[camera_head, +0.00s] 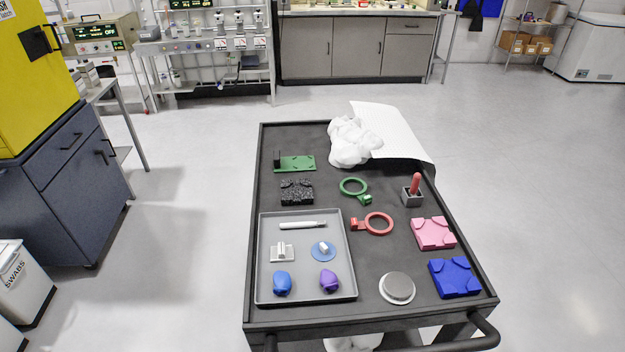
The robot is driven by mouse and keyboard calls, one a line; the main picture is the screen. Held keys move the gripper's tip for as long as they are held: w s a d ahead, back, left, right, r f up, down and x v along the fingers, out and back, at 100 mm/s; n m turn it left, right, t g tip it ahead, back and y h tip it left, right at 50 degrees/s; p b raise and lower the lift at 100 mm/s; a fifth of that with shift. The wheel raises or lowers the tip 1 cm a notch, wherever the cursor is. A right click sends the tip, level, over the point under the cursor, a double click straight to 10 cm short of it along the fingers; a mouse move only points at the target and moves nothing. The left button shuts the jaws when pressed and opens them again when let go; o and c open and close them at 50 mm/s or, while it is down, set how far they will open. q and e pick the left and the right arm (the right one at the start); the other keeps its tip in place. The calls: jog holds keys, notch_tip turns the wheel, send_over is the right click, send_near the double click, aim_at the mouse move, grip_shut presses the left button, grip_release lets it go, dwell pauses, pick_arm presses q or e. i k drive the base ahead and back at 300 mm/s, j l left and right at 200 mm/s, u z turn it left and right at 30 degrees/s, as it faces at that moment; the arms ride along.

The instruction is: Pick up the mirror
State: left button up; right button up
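No part is plainly recognisable as the mirror. A round grey disc with a white rim (397,288) lies flat on the black cart top (330,318) near its front edge, right of the grey tray. A thin blue disc with a small white block on it (317,252) lies inside the grey tray (351,272). I cannot tell which of these, if either, is the mirror. Neither of my grippers is in view, and nothing is seen touching the parts.
The tray also holds a white pen-like tool (302,226), a white block, a blue knob and a purple knob. Green (353,187) and red rings, pink and blue blocks, and a red-handled tool in a holder (413,188) surround it. White cloth and paper lie behind.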

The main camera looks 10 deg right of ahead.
aim_at(397, 285)
jog(key=z, duration=1)
